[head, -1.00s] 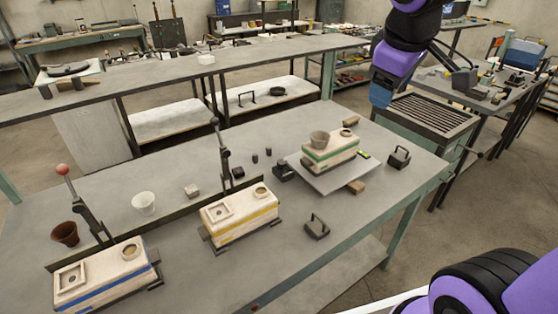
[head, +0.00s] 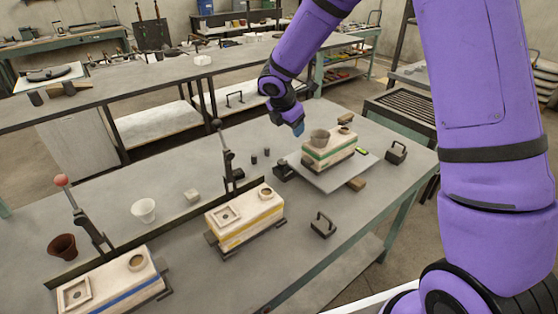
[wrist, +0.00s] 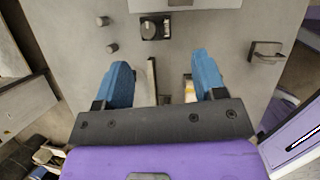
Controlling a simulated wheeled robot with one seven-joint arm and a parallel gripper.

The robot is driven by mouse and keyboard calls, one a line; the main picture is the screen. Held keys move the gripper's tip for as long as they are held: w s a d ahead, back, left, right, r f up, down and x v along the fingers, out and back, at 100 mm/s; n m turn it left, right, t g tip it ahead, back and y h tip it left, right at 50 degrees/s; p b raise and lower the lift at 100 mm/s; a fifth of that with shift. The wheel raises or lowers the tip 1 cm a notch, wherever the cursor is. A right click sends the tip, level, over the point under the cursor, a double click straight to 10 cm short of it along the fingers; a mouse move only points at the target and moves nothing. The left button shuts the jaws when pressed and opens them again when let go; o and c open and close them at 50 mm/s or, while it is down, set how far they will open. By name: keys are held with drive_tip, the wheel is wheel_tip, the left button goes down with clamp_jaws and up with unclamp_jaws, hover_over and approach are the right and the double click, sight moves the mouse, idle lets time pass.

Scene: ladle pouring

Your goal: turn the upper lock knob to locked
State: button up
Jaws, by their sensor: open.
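A dark box with a round knob on it (wrist: 150,29) sits at the top middle of the wrist view. It looks like the dark unit (head: 283,172) beside the pale plate in the head view. I cannot tell from the markings which way the knob is turned, nor whether this is the upper knob. My gripper (head: 298,129) hangs above the table behind the green-striped block. In the wrist view, the blue fingers of my gripper (wrist: 164,76) are spread apart, clear of the knob box, with nothing visibly held.
Two small dark cylinders (wrist: 112,48) stand beside the knob box. Handled dark blocks (head: 323,226) and (head: 396,152) stand near the right edge. A yellow-striped block (head: 245,222) stands nearer.

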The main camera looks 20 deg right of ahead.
sight(282, 161)
drive_tip(key=w+f+n, duration=0.1)
drive_tip(key=w+f, duration=0.1)
drive_tip(key=f, duration=0.4)
drive_tip(key=w+f+n, duration=0.1)
drive_tip(key=w+f, duration=0.1)
drive_tip(key=f, duration=0.4)
drive_tip(key=w+f+n, duration=0.1)
drive_tip(key=w+f, duration=0.1)
drive_tip(key=f, duration=0.4)
drive_tip(key=shift+a+n, duration=0.25)
drive_tip(key=shift+n, duration=0.05)
drive_tip(key=shift+c, duration=0.2)
drive_tip(key=c, duration=0.9)
drive_tip(key=shift+o, duration=0.2)
